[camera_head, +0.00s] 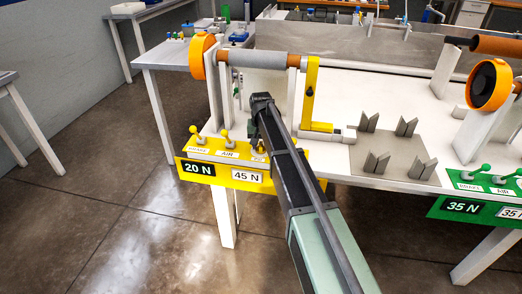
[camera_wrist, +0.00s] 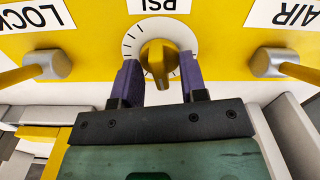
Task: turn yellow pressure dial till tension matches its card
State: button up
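The yellow pressure dial (camera_wrist: 159,58) shows in the wrist view under a PSI label, on a white scale with black ticks. Its raised grip points toward my gripper. The two purple fingers of my gripper (camera_wrist: 160,80) stand apart, one on each side of the dial; whether they touch its rim I cannot tell. In the head view, my gripper (camera_head: 259,143) hides the dial on the yellow panel (camera_head: 227,184). The panel's black tension display (camera_head: 198,168) reads 20 N, and the white card (camera_head: 246,176) beside it reads 45 N.
Yellow-knobbed levers (camera_head: 228,139) stand on the panel; two levers flank the dial in the wrist view. A grey roll (camera_head: 258,60) lies behind. A green panel (camera_head: 469,209) at right reads 35 N on both signs. The floor at left is clear.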

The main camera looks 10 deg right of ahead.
jog(key=shift+r, duration=0.1)
grip_shut()
jog(key=shift+m, duration=0.3)
jog(key=m, duration=0.4)
jog(key=shift+m, duration=0.3)
jog(key=m, duration=0.4)
jog(key=shift+m, duration=0.3)
jog(key=m, duration=0.5)
jog(key=shift+m, duration=2.4)
